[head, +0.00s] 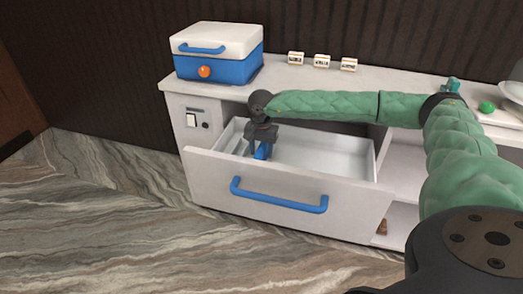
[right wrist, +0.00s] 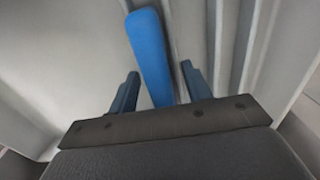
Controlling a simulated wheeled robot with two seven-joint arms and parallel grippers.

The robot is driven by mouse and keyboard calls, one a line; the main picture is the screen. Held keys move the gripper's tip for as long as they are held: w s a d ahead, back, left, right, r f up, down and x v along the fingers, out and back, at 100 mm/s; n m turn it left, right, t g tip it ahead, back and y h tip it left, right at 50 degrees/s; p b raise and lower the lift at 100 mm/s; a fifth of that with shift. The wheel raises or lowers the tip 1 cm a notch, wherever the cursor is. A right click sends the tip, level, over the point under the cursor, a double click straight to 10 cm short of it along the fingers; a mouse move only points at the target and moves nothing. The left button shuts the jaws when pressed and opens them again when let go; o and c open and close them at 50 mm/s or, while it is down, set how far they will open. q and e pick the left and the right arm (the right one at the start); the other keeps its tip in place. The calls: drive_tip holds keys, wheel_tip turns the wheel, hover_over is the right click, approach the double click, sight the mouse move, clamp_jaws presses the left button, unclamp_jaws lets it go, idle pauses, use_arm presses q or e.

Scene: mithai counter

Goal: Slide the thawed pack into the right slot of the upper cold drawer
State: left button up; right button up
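The open white drawer (head: 300,198) has a blue handle and pale inner walls. My right gripper (head: 262,153) reaches down into its left part. In the right wrist view, a blue, slim pack (right wrist: 149,52) stands between the two dark blue fingers of my right gripper (right wrist: 158,82). The fingers are apart, with a visible gap on each side of the pack. Pale walls or ridges run beside the pack; I cannot tell which slot it is in. The pack's lower end is hidden by the gripper body. My left gripper is not in view.
A blue cooler box (head: 218,68) with a white lid stands on the counter (head: 290,82) at the back left. Several small label blocks (head: 322,61) stand behind my right arm. A green ball (head: 487,107) is at the right. The drawer's right part looks empty.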

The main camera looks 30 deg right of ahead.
drive_tip(key=shift+r, duration=3.9)
